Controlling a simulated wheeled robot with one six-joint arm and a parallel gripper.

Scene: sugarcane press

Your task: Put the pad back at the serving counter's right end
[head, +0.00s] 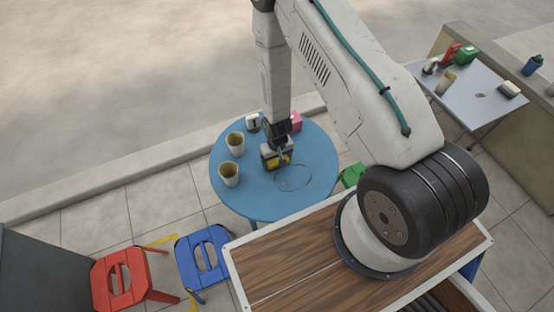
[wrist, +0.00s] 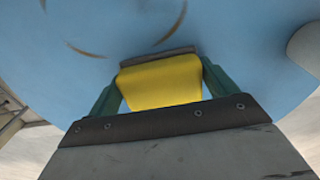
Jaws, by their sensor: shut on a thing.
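The pad (wrist: 160,86) shows in the wrist view as a yellow block with a dark grey edge on its far side. My gripper (wrist: 161,72) is shut on it, with one green finger on each side. In the head view my gripper (head: 277,158) points down over the round blue table (head: 262,207), and the yellow of the pad (head: 286,159) shows at its tip. I cannot tell whether the pad touches the tabletop. The serving counter is not clearly identifiable; a pale grey table (head: 473,91) with small items stands at the upper right.
Two beige cups (head: 229,174) (head: 235,144) stand left of my gripper. A white item (head: 253,122) and a pink box (head: 296,122) are behind it. Ring-shaped marks are on the blue tabletop. Red (head: 122,279) and blue (head: 204,256) stools stand at lower left.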

